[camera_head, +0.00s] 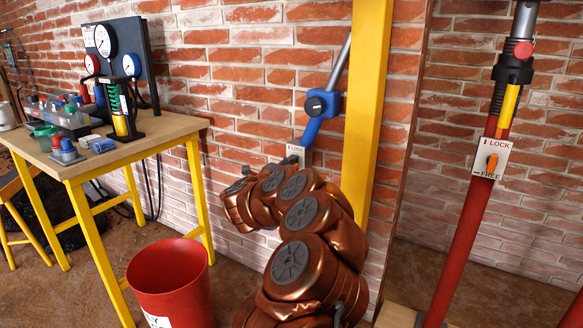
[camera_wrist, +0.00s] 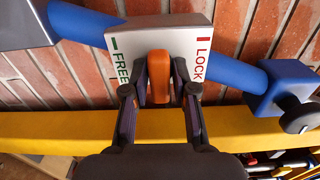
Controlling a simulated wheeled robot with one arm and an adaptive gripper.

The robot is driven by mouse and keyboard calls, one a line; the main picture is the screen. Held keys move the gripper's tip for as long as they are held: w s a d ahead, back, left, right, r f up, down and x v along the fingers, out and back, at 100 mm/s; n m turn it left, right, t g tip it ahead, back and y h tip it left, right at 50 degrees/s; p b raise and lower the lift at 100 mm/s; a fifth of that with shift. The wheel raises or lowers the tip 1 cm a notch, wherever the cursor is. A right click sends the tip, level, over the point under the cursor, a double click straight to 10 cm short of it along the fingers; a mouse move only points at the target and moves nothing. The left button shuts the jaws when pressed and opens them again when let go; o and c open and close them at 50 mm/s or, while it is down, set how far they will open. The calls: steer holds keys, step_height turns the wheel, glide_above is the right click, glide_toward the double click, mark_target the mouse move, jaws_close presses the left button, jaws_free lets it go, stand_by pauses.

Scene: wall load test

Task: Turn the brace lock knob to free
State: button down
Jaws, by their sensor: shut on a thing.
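The brace lock knob (camera_wrist: 160,70) is orange and sits on a light plate (camera_wrist: 150,35) fixed to the blue brace (camera_wrist: 238,78). The plate reads FREE in green at left and LOCK in red at right in the wrist view. My gripper (camera_wrist: 161,92) is shut on the knob, one finger on each side. The knob's long side runs up and down in that view, about in line with the small green mark. In the head view the brace (camera_head: 318,120) slants up the wall, and my arm hides the knob and my fingers.
A yellow post (camera_head: 366,100) stands close beside the brace. A red pole (camera_head: 465,230) with another LOCK/FREE plate (camera_head: 503,157) and orange knob is at right. A workbench (camera_head: 155,135) with gauges and a red bucket (camera_head: 172,285) stand at left.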

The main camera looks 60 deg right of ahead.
steer(key=shift+f, duration=0.15)
steer(key=c, duration=1.1)
jaws_free()
steer(key=shift+a, duration=0.15)
steer(key=a, duration=1.1)
steer(key=shift+s+a, duration=0.3)
steer(key=shift+a, duration=0.1)
